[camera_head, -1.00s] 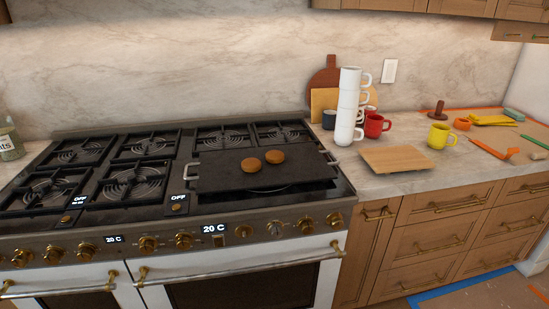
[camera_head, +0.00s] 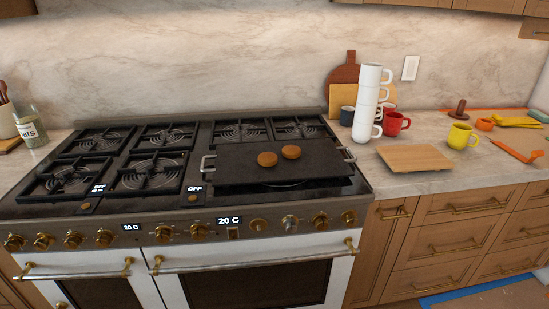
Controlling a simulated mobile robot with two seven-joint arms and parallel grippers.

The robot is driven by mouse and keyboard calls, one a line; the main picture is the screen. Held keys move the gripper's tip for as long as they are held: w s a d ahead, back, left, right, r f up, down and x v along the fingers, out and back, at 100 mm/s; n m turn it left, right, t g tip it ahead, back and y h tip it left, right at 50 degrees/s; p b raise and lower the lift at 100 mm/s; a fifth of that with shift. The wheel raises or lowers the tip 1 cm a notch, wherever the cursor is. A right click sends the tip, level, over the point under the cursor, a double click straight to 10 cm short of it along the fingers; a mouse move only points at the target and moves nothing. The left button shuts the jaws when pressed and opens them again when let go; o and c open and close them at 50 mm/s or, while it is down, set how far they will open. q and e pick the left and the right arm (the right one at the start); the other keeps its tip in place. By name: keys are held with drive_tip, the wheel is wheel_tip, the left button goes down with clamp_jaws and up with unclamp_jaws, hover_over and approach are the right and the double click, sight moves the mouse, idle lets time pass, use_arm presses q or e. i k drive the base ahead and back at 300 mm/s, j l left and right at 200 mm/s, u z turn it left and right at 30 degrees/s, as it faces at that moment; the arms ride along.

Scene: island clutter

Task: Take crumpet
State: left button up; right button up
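Two round, brown crumpets lie on a dark griddle (camera_head: 230,165) on the right part of the stove. The left crumpet (camera_head: 267,160) and the right crumpet (camera_head: 291,152) sit close beside each other near the middle of the griddle. The griddle has a light metal handle at each end. Neither of my grippers shows in the head view.
A wooden board (camera_head: 415,158) lies on the counter right of the stove. An oats jar (camera_head: 32,131) stands left of the stove. Orange and yellow tools lie far right.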

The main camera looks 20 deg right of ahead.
sight(266, 159)
drive_tip(key=i+l+z, duration=0.15)
drive_tip(key=i, duration=0.25)
drive_tip(key=i+l+z, duration=0.15)
drive_tip(key=i+l, duration=0.15)
drive_tip(key=i, duration=0.15)
drive_tip(key=i+l+z, duration=0.15)
drive_tip(key=i, duration=0.25)
drive_tip(key=k, duration=0.5)
drive_tip(key=i, duration=0.5)
